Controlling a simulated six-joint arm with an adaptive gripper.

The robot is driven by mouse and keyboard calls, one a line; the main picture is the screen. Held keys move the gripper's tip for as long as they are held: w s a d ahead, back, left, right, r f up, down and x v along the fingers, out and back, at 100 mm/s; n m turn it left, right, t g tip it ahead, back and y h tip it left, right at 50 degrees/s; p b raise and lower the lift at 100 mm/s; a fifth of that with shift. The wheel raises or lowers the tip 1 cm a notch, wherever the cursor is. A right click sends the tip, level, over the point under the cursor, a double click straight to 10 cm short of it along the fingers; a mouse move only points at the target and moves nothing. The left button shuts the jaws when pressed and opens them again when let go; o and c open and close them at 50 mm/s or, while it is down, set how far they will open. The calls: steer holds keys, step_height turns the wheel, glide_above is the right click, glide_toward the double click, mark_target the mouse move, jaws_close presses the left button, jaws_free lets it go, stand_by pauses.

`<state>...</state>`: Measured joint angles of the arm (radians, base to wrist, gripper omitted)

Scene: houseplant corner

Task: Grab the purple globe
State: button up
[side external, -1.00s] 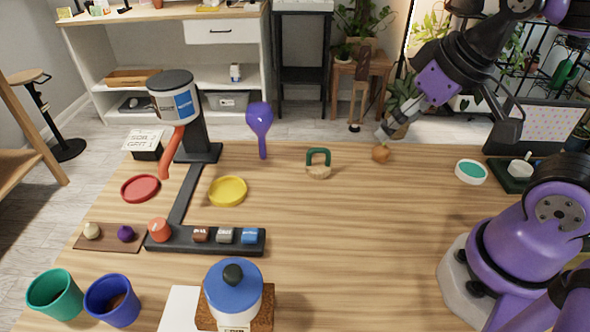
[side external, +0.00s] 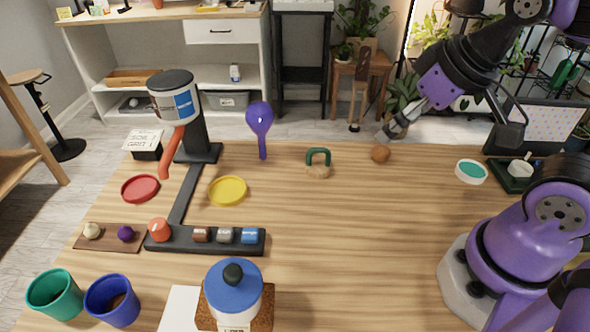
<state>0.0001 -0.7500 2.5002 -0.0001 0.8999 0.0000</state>
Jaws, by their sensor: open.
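The purple globe (side external: 260,118) is a glossy bulb with a narrow stem pointing down, upright near the table's far edge, left of centre. How its stem is supported is hard to tell. My gripper (side external: 386,133) is open and empty at the far edge, well to the right of the globe. It is just above a small brown-orange ball (side external: 380,153), apart from it.
Left of the globe is a black stand (side external: 194,130) holding a canister (side external: 174,98). A yellow dish (side external: 228,191) lies nearer. The table's (side external: 370,240) middle right is clear.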

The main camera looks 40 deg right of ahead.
steer(key=o, duration=0.3)
